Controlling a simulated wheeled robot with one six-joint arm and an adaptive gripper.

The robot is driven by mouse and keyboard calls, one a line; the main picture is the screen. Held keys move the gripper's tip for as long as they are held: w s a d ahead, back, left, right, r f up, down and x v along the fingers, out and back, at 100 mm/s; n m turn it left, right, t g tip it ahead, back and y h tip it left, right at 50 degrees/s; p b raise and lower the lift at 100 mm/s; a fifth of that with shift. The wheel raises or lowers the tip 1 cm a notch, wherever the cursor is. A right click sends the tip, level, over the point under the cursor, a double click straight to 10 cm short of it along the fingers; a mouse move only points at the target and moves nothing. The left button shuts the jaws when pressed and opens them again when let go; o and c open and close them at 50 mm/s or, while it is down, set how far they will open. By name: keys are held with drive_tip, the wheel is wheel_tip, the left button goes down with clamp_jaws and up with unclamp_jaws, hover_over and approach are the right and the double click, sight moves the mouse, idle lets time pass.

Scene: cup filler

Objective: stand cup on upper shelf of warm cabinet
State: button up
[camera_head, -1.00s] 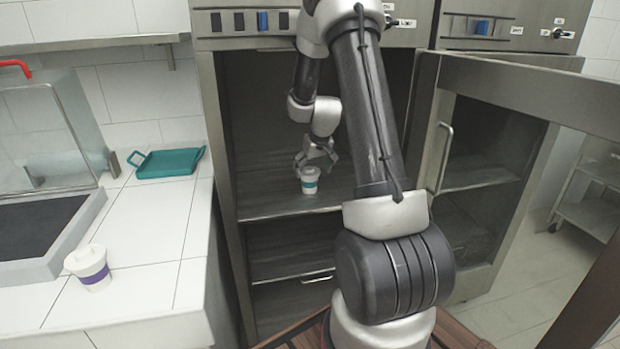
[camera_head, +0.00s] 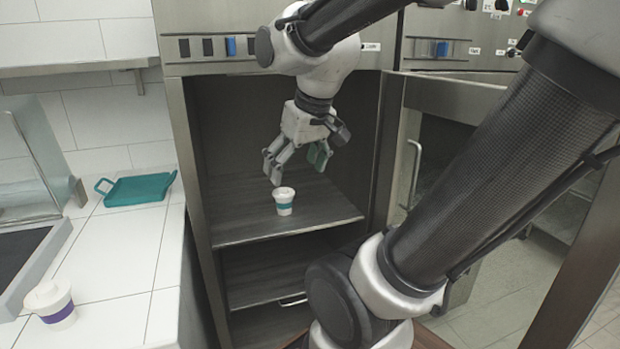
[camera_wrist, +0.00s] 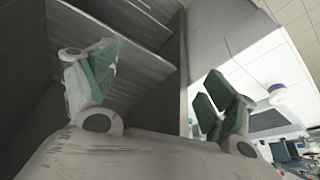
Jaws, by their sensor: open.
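The cup does not show in the wrist view. A second white cup with a purple band (camera_head: 50,303) stands on the tiled counter at the left.
A lower shelf (camera_head: 270,275) lies under the upper one. The cabinet door (camera_head: 455,95) stands open at the right. A teal tray (camera_head: 138,189) lies on the white counter (camera_head: 120,250). The upper shelf is clear around the cup.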

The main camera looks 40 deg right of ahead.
drive_tip(key=s+a, duration=0.1)
drive_tip(key=s, duration=0.5)
drive_tip(key=shift+f, duration=0.25)
drive_tip(key=shift+c, duration=0.4)
